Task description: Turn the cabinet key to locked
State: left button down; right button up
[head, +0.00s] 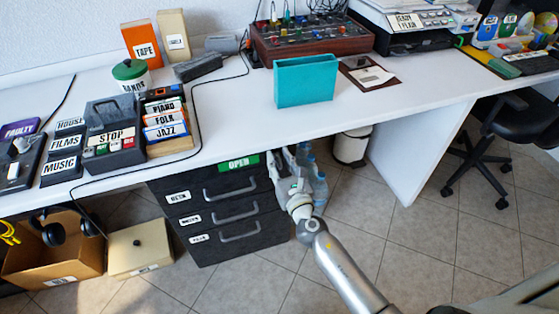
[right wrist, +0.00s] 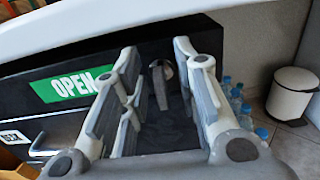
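The black cabinet (head: 246,219) stands under the white desk and has several drawers with grey handles. A green OPEN sign (head: 238,163) is on its upper front; it also shows in the right wrist view (right wrist: 72,86). The key (right wrist: 160,84), a grey upright piece with a rounded top, shows on the cabinet front right of the sign in the right wrist view. My right gripper (head: 284,160) is at the cabinet's upper right corner. In the right wrist view its fingers (right wrist: 156,62) are apart, either side of the key. My left gripper is not in view.
The white desk (head: 225,118) overhangs just above my right gripper. Several water bottles (right wrist: 236,100) and a white bin (right wrist: 291,95) stand right of the cabinet. A beige box (head: 139,247) and a cardboard box (head: 55,262) sit on the floor at left.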

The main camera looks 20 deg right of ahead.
jog(key=shift+c, duration=0.4)
grip_shut()
